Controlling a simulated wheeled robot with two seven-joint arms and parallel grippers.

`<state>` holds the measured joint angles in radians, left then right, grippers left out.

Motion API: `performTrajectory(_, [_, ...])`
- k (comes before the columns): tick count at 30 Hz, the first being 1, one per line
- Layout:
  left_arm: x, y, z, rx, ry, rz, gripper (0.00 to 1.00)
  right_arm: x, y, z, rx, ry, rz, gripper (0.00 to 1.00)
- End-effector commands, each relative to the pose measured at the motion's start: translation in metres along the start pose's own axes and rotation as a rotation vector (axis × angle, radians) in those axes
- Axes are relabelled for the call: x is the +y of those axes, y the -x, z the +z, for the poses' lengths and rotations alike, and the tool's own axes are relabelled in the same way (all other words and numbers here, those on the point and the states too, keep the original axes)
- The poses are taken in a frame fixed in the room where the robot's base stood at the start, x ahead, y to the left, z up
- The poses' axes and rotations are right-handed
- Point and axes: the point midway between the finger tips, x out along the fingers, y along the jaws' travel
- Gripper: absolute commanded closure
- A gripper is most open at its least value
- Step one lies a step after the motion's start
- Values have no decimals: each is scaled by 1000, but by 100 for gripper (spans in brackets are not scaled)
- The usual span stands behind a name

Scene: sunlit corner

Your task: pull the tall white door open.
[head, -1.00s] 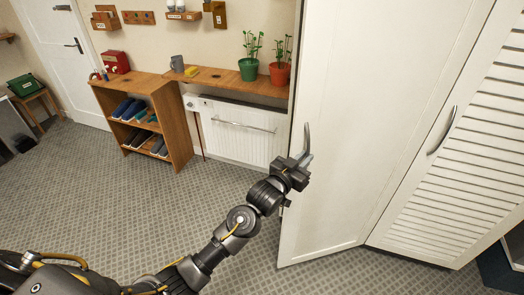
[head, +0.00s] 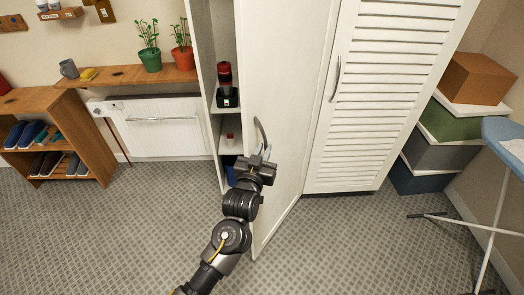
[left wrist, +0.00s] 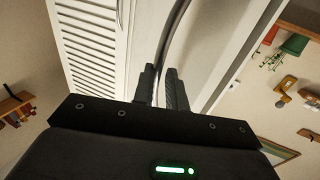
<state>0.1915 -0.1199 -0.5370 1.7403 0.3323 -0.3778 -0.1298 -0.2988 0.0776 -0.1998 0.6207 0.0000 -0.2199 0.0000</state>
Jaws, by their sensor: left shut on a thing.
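The tall white door (head: 285,100) is a plain panel standing ajar in the head view, its free edge swung out toward me. Its curved metal handle (head: 260,133) is near that free edge. My left gripper (head: 263,158) is shut on the handle. In the left wrist view, the handle (left wrist: 177,35) runs down between the two dark fingers (left wrist: 163,85). Behind the door, the open cabinet (head: 202,60) shows shelves with red and black items (head: 226,85). My right gripper is not in view.
A closed louvered door (head: 390,95) with its own handle stands to the right. Stacked boxes (head: 450,120) and an ironing board (head: 505,140) are farther right. A shoe shelf (head: 85,130) and a white radiator (head: 160,125) are at left. The carpet in front is clear.

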Motion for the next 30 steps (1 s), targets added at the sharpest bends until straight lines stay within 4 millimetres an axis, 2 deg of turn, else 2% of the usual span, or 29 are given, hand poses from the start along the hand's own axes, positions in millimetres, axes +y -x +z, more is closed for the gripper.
performTrajectory(1, [2,-2,-7,15,1,5,100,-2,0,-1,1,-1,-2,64])
performTrajectory(4, [2,-2,-8,16,1,5,100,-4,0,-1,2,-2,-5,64])
performTrajectory(5, [2,-2,-8,16,1,6,82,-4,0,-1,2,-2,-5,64])
performTrajectory(9, [2,-1,-6,12,1,4,64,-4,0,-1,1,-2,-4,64])
performTrajectory(20, [2,5,-1,5,1,5,64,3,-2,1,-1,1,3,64])
performTrajectory(23, [3,18,1,6,3,5,64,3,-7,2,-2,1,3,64])
performTrajectory(30, [2,66,1,6,3,4,64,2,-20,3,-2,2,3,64])
